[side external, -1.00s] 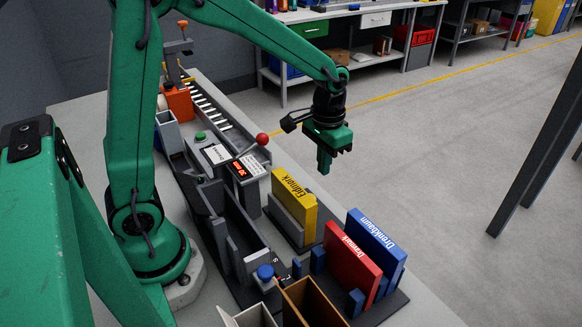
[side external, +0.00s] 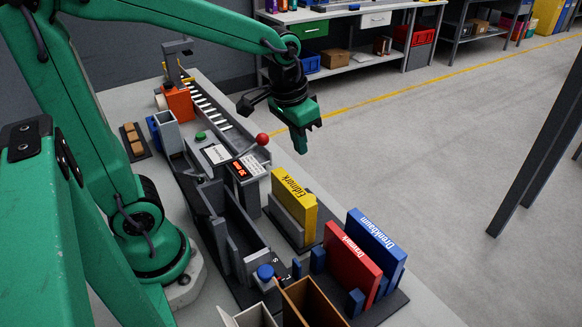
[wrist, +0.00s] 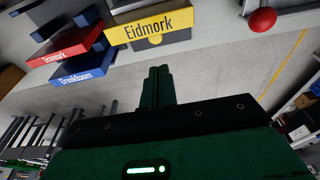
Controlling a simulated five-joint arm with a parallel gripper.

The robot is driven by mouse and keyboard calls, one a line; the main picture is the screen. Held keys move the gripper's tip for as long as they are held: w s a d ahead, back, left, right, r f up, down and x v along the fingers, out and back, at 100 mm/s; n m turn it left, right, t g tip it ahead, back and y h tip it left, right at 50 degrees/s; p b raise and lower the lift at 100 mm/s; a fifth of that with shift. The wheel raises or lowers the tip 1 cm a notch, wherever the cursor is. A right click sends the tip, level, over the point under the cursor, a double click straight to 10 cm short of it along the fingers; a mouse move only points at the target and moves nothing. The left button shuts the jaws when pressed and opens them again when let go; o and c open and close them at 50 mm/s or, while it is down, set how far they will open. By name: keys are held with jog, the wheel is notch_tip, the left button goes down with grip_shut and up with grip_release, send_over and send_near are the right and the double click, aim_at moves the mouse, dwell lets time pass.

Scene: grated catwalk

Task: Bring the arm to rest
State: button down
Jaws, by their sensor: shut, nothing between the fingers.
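My gripper (side external: 301,142) hangs in the air past the far right edge of the workbench, above the grey floor. Its fingers are shut with nothing between them. In the wrist view the closed fingers (wrist: 158,88) point towards the bench. The yellow Eidmork box (side external: 293,207) stands in its holder, below and nearer the camera than my gripper. It also shows in the wrist view (wrist: 150,29), ahead of the fingers. The red box (side external: 350,262) and the blue Drenkbaum box (side external: 378,247) stand upright in a rack at the front right.
A machine with a red ball lever (side external: 262,139), a lit red display (side external: 242,169) and a green button (side external: 201,136) runs along the bench. A brown open bin (side external: 312,306) is at the front. Dark posts (side external: 535,150) stand at right. The floor between is clear.

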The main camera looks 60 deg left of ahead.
jog(key=s+a+r+t, duration=0.1)
jog(key=s+r+t, duration=0.2)
jog(key=s, duration=0.7)
jog(key=shift+r, duration=0.6)
jog(key=shift+s, duration=0.1)
